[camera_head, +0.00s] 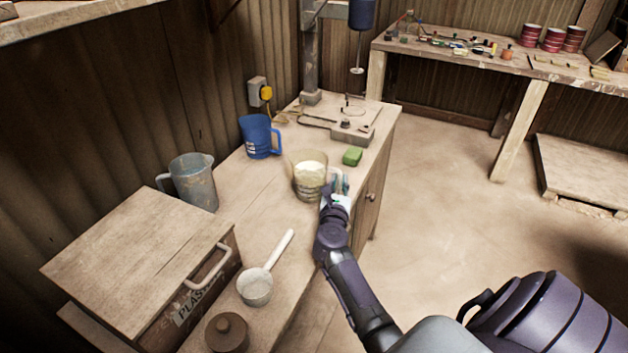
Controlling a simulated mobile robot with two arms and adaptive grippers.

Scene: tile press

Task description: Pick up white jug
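A pale, translucent jug (303,187) with whitish contents stands upright on the wooden workbench, right of the blue jug. My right gripper (338,184) is at the jug's right side, where a handle would be. The fingers are small and partly hidden by my wrist, so I cannot tell whether they are open or shut, or whether they touch the jug. My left gripper is not in view.
A drill-like stand is behind.

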